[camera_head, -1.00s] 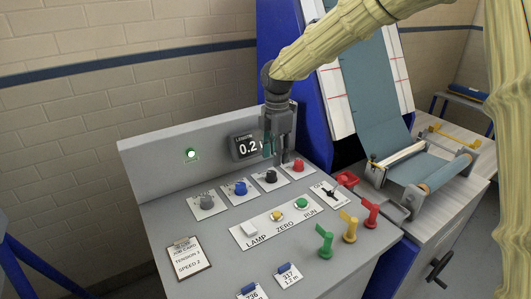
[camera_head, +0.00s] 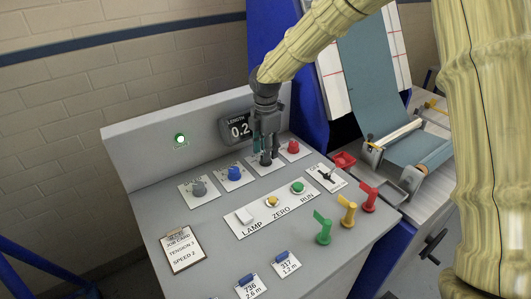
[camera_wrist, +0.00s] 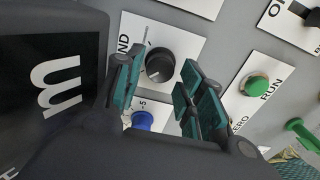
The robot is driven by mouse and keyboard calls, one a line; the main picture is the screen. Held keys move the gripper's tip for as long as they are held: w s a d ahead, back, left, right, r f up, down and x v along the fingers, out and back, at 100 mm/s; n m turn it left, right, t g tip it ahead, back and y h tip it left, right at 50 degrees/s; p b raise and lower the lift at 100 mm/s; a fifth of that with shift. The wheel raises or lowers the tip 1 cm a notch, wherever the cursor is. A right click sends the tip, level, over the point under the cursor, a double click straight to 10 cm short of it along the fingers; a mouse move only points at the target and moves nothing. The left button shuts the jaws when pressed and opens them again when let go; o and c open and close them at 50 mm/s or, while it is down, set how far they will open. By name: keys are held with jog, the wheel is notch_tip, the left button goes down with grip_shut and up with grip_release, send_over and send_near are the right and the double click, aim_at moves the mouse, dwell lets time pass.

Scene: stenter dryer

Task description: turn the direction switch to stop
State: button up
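My gripper (camera_head: 266,156) points down over the black knob (camera_wrist: 160,66), and its fingers hide most of that knob in the head view. In the wrist view my gripper (camera_wrist: 158,98) is open, with its two green-padded fingers apart and the knob showing in the gap beyond them. I cannot tell whether the fingers touch it. A black lever switch (camera_head: 326,176) sits on a white plate at the panel's right; part of it also shows at the wrist view's top right (camera_wrist: 304,12). No readable label tells which is the direction switch.
Blue (camera_head: 234,172), grey (camera_head: 199,189) and red (camera_head: 293,147) knobs flank my gripper. The lamp, zero and run buttons (camera_head: 273,201) are in front. Green, yellow and red levers (camera_head: 348,212) stand up at the right. The length display (camera_head: 239,129) is close behind.

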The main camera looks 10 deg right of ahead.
jog(key=shift+f, duration=1.1)
jog(key=shift+c, duration=0.5)
jog(key=c, duration=0.7)
jog(key=shift+r+m+p, duration=0.1)
jog(key=shift+m+p, duration=0.3)
jog(key=shift+p, duration=0.1)
jog(key=m+p, duration=0.2)
jog(key=shift+r+m, duration=0.1)
jog(key=shift+m, duration=0.3)
jog(key=m+p, duration=0.2)
jog(key=m, duration=0.2)
jog(key=shift+m+p, duration=0.4)
jog(key=shift+m, duration=0.3)
